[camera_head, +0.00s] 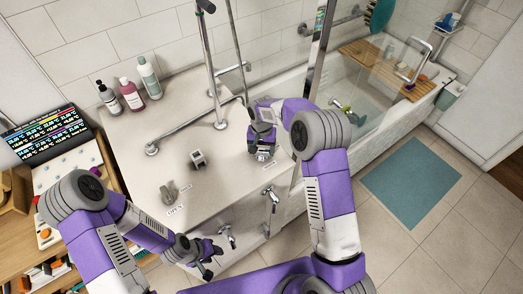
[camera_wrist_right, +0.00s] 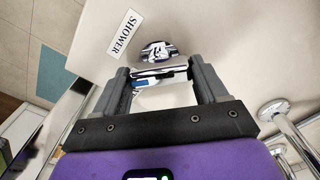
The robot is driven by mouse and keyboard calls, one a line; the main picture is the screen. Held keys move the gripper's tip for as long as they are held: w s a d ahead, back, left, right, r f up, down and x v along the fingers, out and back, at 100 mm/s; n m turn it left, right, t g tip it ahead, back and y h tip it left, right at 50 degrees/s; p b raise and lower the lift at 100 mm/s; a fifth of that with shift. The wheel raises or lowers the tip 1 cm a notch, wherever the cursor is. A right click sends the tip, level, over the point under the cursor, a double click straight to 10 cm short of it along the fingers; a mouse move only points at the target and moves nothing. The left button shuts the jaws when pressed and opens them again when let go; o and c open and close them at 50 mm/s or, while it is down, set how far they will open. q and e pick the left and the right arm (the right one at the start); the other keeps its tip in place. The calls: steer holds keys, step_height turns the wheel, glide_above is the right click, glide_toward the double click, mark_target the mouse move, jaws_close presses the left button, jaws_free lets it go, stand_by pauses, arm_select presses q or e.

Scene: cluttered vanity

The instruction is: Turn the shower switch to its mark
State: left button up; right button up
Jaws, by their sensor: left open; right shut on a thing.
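The chrome shower switch (camera_wrist_right: 157,50) stands on the pale counter beside a white label reading SHOWER (camera_wrist_right: 123,34). In the head view it is mostly hidden under my right gripper (camera_head: 263,150). In the right wrist view the fingers of my right gripper (camera_wrist_right: 165,88) stand on both sides of the switch's bright handle and are shut on it. The mark is not clear to me in either view. My left gripper (camera_head: 208,262) is open and empty, low in front of the counter.
A square metal knob (camera_head: 198,158) and a grey lever (camera_head: 170,192) stand on the counter to the left. Chrome pipes (camera_head: 215,95) rise behind. Several bottles (camera_head: 130,95) stand at the back left. Chrome taps (camera_head: 271,198) jut from the counter front. The bathtub (camera_head: 372,130) is at right.

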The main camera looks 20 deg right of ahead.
mark_target(261, 150)
steer(key=m, duration=0.4)
steer(key=shift+s+f+m, duration=0.1)
steer(key=shift+f+m, duration=0.05)
steer(key=shift+m, duration=0.25)
steer(key=m, duration=0.4)
steer(key=shift+m, duration=0.3)
steer(key=shift+f, duration=0.1)
steer(key=o, duration=1)
steer(key=shift+o, duration=0.3)
steer(key=shift+r, duration=0.35)
step_height(261, 150, up, 7)
steer(key=shift+r+p, duration=0.1)
steer(key=shift+p, duration=0.3)
